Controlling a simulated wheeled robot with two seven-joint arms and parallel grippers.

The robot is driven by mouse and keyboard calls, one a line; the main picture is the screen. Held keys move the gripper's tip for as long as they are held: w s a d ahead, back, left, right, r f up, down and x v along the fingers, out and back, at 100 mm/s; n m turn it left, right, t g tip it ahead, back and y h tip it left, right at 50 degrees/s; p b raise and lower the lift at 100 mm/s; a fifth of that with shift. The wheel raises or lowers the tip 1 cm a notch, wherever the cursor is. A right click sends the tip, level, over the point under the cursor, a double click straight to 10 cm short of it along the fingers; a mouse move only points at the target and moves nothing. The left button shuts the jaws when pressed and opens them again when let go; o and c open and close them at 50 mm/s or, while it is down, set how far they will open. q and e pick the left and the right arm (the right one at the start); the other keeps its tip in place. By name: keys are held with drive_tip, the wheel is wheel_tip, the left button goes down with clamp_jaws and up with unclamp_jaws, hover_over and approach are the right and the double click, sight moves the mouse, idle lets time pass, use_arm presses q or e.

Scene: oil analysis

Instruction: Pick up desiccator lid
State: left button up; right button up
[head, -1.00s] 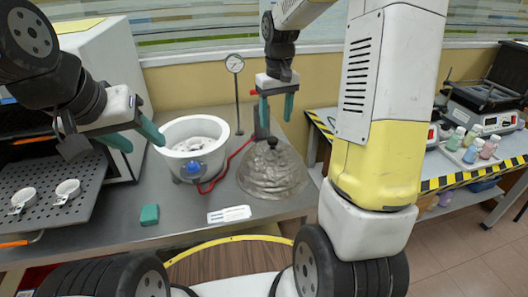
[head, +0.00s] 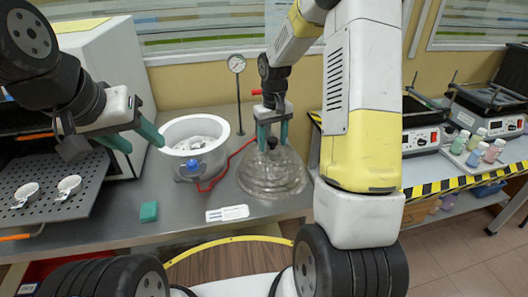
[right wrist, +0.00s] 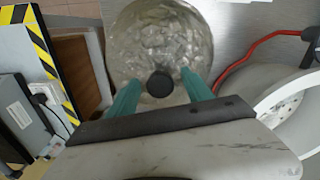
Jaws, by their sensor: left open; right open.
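The desiccator lid (head: 272,176) is a clear glass dome with a dark knob on top, resting on the metal bench right of the white desiccator base (head: 194,145). My right gripper (head: 272,142) is open just above the lid, its green fingers on either side of the knob. In the right wrist view, the knob (right wrist: 160,83) shows between the open fingers (right wrist: 162,92), with the glass dome (right wrist: 160,40) beyond it. Contact with the knob cannot be seen. My left gripper (head: 130,140) is open and empty at the left, above the bench near the perforated tray.
A red hose (head: 222,172) runs from the base to a gauge stand (head: 238,95). A green block (head: 149,212) and a white label (head: 228,213) lie on the bench. A perforated tray (head: 60,200) with small white crucibles is left. A striped-edge table (head: 450,178) stands right.

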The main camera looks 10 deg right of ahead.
clamp_jaws()
idle(1.4)
